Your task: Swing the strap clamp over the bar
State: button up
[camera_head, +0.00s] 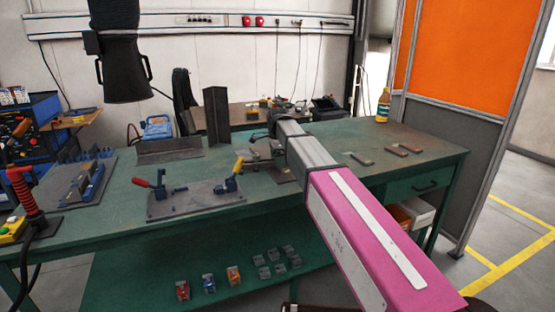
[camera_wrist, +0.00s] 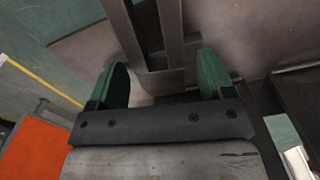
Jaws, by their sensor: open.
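My gripper (camera_wrist: 163,78) is open, its two green fingers apart on either side of a slotted grey metal piece (camera_wrist: 172,30), which looks like the strap clamp. Its end lies between the fingers; I cannot tell if they touch it. A wide brownish metal surface (camera_wrist: 225,35) lies behind it; I cannot tell if this is the bar. In the head view my gripper (camera_head: 264,148) is at a small metal fixture (camera_head: 284,175) on the green bench (camera_head: 330,215), partly hidden by my pink and grey arm.
A plate (camera_head: 195,203) with red- and yellow-handled toggle clamps stands left of the fixture. An angle piece (camera_head: 217,117) stands behind. Two flat pieces (camera_head: 404,149) and a yellow bottle (camera_head: 383,105) are at the right. An orange screen (camera_head: 460,55) stands beyond the bench's right end.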

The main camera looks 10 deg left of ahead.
jog(key=shift+c, duration=0.3)
jog(key=c, duration=1.2)
jog(key=shift+w+a+n, duration=0.3)
jog(key=shift+w+n, duration=0.4)
jog(key=shift+n, duration=0.3)
jog(key=o, duration=1.3)
jog(key=shift+c, duration=0.2)
notch_tip(320, 180, up, 11)
jog(key=shift+f, duration=0.15)
